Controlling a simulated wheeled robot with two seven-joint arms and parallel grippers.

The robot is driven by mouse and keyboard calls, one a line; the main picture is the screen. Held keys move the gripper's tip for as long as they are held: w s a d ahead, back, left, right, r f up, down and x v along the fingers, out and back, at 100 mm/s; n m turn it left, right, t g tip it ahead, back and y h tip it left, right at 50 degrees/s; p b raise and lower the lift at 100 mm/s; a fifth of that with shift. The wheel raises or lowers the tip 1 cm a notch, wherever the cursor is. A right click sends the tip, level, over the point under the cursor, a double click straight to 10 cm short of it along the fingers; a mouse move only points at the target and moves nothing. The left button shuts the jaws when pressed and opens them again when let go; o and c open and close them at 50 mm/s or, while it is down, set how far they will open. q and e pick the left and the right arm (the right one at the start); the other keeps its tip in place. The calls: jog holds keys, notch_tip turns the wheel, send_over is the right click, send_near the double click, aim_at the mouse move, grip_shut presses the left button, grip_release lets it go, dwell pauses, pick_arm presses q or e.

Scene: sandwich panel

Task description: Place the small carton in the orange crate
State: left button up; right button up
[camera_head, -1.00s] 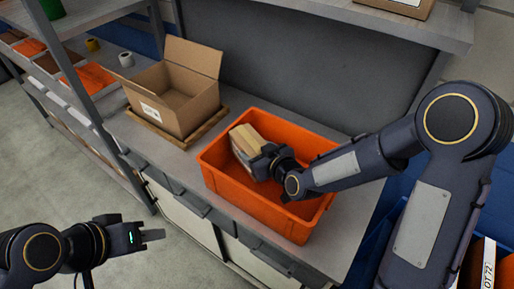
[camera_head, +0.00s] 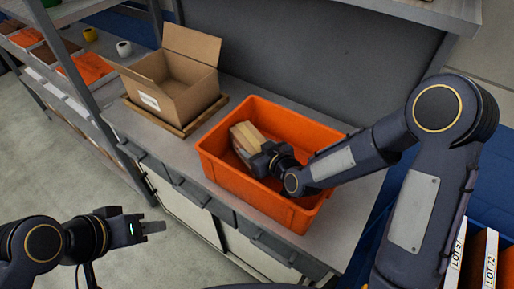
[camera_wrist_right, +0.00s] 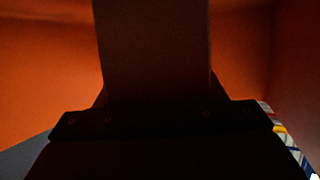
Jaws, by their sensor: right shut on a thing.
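The small carton (camera_head: 244,134), tan and light brown, is tilted inside the orange crate (camera_head: 230,178), near its left back side. My right gripper (camera_head: 258,157) is shut on the carton, with its hand down inside the crate. In the right wrist view the carton (camera_wrist_right: 152,50) is a dark shape between the fingers, with orange crate walls (camera_wrist_right: 45,60) around it. Whether the carton touches the crate floor is hidden. My left gripper (camera_head: 152,227) is empty in front of the bench; its finger gap does not show clearly.
An open cardboard box (camera_head: 180,95) stands on a wooden board (camera_head: 198,122) left of the crate. A shelf rack (camera_head: 60,75) with small goods is at the far left. Lot-labelled bins (camera_head: 472,262) are at the lower right. Bare bench (camera_head: 352,205) shows right of the crate.

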jog(key=shift+f+b, duration=0.6)
jog(key=shift+b, duration=0.1)
jog(key=o, duration=1.2)
jog(key=shift+r, duration=0.1)
jog(key=shift+o, duration=0.2)
